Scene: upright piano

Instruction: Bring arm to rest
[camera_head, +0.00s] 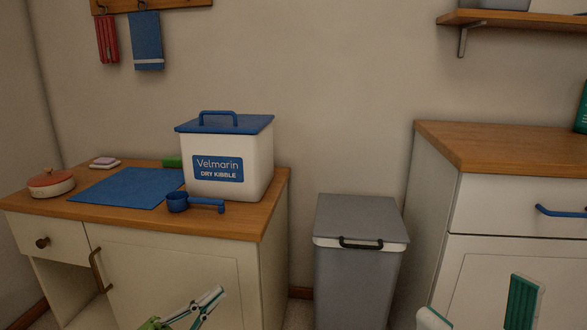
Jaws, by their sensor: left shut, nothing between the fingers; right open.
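My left gripper (208,305) is at the bottom of the head view, in front of the left cabinet's door. Its fingers are together with nothing between them, tilted up and to the right. My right gripper (476,312) is at the bottom right, in front of the right cabinet. Its fingers are wide apart, one with a green pad, and nothing shows between them. Both grippers appear apart from the furniture. Most of both arms is out of view below the picture.
The left cabinet (150,262) carries a blue-lidded kibble bin (229,160), a blue scoop (180,202), a blue mat (128,187) and a red-lidded pot (51,183). A grey trash bin (357,270) stands between it and the right cabinet (520,215). A shelf (520,20) hangs above.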

